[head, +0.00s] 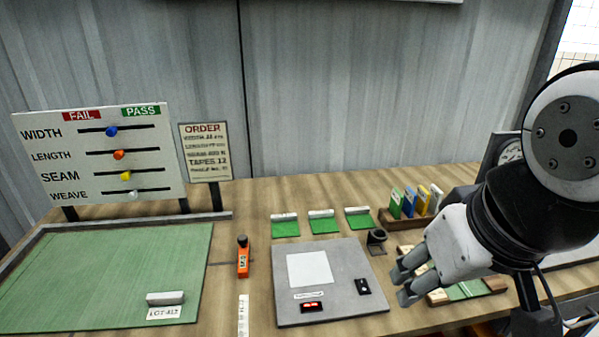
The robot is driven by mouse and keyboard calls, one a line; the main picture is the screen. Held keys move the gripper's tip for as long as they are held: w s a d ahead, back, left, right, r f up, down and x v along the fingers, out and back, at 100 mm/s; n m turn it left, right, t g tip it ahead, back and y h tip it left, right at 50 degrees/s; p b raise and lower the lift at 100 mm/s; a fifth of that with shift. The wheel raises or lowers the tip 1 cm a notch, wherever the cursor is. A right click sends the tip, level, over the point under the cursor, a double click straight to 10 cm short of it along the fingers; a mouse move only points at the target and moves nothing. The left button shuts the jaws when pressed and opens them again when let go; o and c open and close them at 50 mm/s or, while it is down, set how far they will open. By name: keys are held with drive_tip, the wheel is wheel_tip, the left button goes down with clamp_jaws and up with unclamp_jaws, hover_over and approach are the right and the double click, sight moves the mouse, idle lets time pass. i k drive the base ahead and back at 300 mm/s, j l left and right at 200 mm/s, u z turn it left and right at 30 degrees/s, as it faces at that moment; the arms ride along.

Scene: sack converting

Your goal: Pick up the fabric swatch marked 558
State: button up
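Three small green pieces with white top strips lie in a row on the wooden table: a left one (286,230), a middle one (323,226) and a right one (359,221). They may be fabric swatches, but no number is readable on them, so I cannot tell which is marked 558. A plain white square (310,268) lies on a grey board (345,310) in front of them. My gripper (402,286) is to the right of the grey board, its fingers apart and nothing visible between them. It partly hides a wood-ended green item (465,290).
A green mat (110,270) with a white bar (165,298) lies left. An orange tool (243,258) stands beside it. The FAIL/PASS slider board (90,180) and order sign (205,165) stand behind.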

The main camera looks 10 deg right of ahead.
sight(358, 218)
drive_tip(key=i+l+z, duration=0.2)
drive_tip(key=i, duration=0.25)
drive_tip(key=i+l+z, duration=0.2)
drive_tip(key=i, duration=0.3)
